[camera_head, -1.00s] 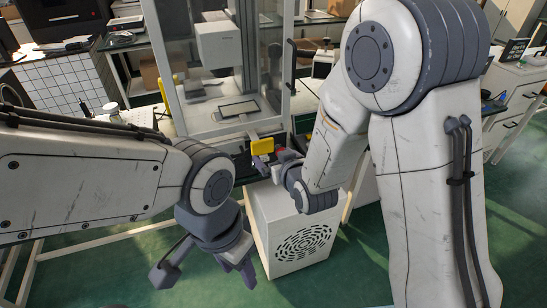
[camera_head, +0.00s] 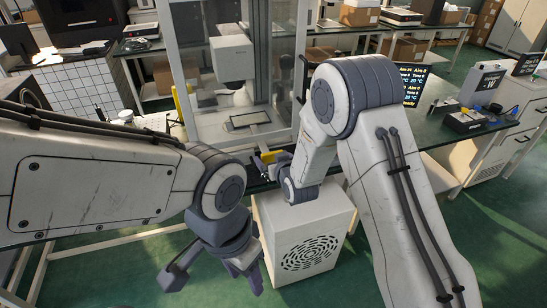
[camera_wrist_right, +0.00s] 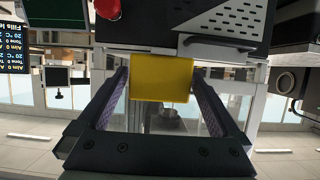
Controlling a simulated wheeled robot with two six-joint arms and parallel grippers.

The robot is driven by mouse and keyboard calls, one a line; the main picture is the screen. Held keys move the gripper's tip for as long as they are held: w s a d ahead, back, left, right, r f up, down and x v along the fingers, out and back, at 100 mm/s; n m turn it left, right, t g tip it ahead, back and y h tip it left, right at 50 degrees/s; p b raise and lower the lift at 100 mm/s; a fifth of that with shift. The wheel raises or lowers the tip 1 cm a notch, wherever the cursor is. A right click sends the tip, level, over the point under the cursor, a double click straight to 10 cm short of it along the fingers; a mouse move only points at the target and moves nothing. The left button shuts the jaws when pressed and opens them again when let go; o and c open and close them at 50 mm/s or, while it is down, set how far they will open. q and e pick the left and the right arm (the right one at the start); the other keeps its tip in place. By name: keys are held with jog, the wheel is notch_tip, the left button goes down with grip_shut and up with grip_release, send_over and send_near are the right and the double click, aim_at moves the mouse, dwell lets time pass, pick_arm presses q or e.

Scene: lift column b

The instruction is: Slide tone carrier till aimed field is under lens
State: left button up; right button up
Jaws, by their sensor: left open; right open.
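A dark-rimmed flat plate (camera_head: 249,119), perhaps the tone carrier, lies inside a glass-walled cabinet in the head view. A white box-shaped head (camera_head: 231,49) stands above and behind it; its lens cannot be made out. A yellow block (camera_head: 271,156) sits at the cabinet's front, partly hidden by my right gripper (camera_head: 268,165). In the right wrist view the yellow block (camera_wrist_right: 160,80) lies between the open fingers of my right gripper (camera_wrist_right: 160,92), with gaps visible at both sides. My left gripper (camera_head: 214,282) is open and empty, low over the floor, away from the cabinet.
A white vented box (camera_head: 301,243) stands below the cabinet front. A dark-topped bench (camera_head: 440,130) at the right bears a text screen (camera_head: 412,82) and small equipment. A red knob (camera_wrist_right: 107,8) and a perforated dark housing (camera_wrist_right: 225,20) are close to my right gripper.

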aim_at(264, 160)
jog(key=c, duration=1.5)
jog(key=shift+w+r, duration=0.1)
jog(key=shift+r, duration=0.1)
grip_shut()
jog(key=shift+s+a+b, duration=0.4)
jog(key=shift+s+a, duration=0.7)
jog(key=shift+a, duration=0.05)
jog(key=shift+s+a, duration=1.1)
jog(key=shift+s+a+f+b, duration=0.1)
jog(key=shift+s+a+b, duration=0.25)
jog(key=shift+s+a, duration=0.2)
